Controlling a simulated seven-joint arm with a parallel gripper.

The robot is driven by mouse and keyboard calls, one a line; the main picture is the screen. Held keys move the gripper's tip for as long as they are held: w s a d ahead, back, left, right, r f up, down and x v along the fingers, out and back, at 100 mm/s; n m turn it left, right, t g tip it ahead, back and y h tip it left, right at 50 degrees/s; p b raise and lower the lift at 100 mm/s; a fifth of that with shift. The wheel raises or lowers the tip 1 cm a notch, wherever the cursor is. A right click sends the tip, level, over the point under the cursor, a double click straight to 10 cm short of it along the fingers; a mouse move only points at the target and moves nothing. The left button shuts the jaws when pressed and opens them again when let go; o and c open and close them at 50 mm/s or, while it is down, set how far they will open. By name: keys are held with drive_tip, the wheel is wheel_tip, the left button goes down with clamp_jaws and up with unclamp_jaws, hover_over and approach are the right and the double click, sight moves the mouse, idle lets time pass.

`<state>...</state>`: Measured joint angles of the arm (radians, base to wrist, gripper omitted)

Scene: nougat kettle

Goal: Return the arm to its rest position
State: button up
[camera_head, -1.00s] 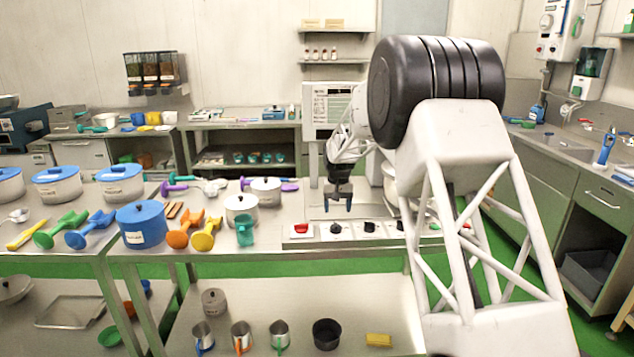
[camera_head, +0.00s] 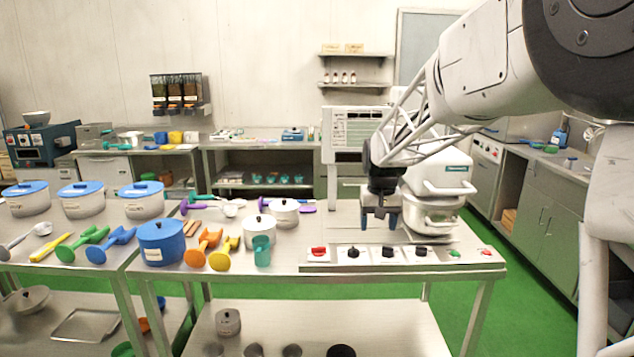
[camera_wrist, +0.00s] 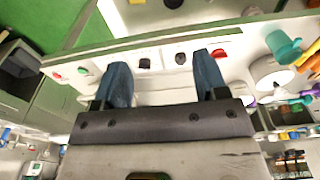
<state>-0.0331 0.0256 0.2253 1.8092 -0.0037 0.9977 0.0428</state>
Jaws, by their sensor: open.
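In the wrist view my gripper (camera_wrist: 164,78) also shows open and empty, with the control panel (camera_wrist: 160,62) beyond the fingertips. My arm reaches in from the upper right of the head view. The white kettle machine (camera_head: 440,178) stands just right of the gripper; whether they touch I cannot tell.
The control panel (camera_head: 400,255) with knobs and buttons runs along the table's front edge. A teal cup (camera_head: 261,251), a blue pot (camera_head: 161,243), lidded white pots (camera_head: 285,212) and several coloured scoops stand to the left. Green floor lies open at right.

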drive_tip(key=s+d+r, duration=0.1)
drive_tip(key=s+r, duration=0.1)
drive_tip(key=s, duration=0.9)
drive_tip(key=s+d+r, duration=0.1)
drive_tip(key=s+r, duration=0.1)
drive_tip(key=s, duration=1)
drive_tip(key=s+f, duration=0.2)
drive_tip(key=s, duration=0.8)
drive_tip(key=s+f+t, duration=0.1)
drive_tip(key=s+f, duration=0.2)
drive_tip(key=s, duration=0.7)
drive_tip(key=shift+s+d+t, duration=0.15)
drive_tip(key=shift+d+t, duration=0.15)
drive_tip(key=shift+d, duration=0.1)
